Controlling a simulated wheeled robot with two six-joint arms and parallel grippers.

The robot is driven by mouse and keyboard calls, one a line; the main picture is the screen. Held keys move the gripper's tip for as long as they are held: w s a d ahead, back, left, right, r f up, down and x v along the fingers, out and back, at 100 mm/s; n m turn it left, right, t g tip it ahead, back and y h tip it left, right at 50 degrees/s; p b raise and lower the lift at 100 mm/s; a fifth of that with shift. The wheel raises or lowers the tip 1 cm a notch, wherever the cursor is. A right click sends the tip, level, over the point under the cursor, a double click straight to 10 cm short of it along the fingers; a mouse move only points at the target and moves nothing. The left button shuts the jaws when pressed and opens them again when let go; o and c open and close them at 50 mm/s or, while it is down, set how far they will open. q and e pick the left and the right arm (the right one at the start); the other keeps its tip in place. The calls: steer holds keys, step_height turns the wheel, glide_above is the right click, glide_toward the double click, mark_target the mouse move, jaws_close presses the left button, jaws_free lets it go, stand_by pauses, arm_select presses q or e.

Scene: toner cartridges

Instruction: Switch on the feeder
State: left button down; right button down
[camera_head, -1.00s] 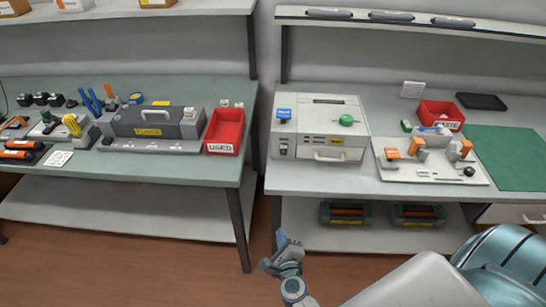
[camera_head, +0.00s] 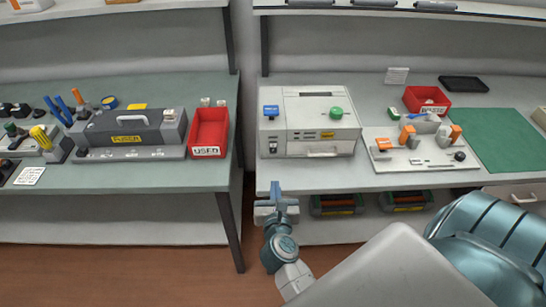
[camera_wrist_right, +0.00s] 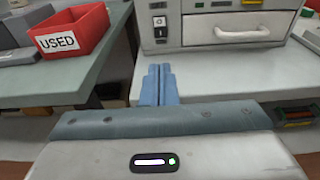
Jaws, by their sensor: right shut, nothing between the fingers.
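The feeder (camera_head: 309,128) is a white-grey box on the right bench, with a blue knob (camera_head: 271,111), a green knob (camera_head: 337,113) and a front handle. A small dark rocker switch (camera_head: 273,147) sits on the left of its front face; it also shows in the right wrist view (camera_wrist_right: 159,22). I cannot tell its position for sure. My right gripper (camera_head: 276,189) is shut and empty, below and in front of the bench edge, pointing toward the feeder. Its closed blue fingers (camera_wrist_right: 160,72) show in the right wrist view, apart from the switch. My left gripper is out of view.
A white fixture with orange clamps (camera_head: 421,152) stands right of the feeder, with a red bin (camera_head: 427,101) behind. Another red bin (camera_head: 208,130), marked USED, is on the left bench. A gap separates the benches. Cartridges (camera_head: 337,204) lie on the lower shelf.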

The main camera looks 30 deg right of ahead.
mark_target(273, 151)
steer(key=p+x, duration=0.3)
steer(key=x, duration=0.9)
steer(key=shift+w+d+r, duration=0.1)
steer(key=shift+d, duration=0.05)
steer(key=shift+w+d+f, duration=0.2)
steer(key=shift+w+d, duration=0.15)
steer(key=shift+w, duration=0.2)
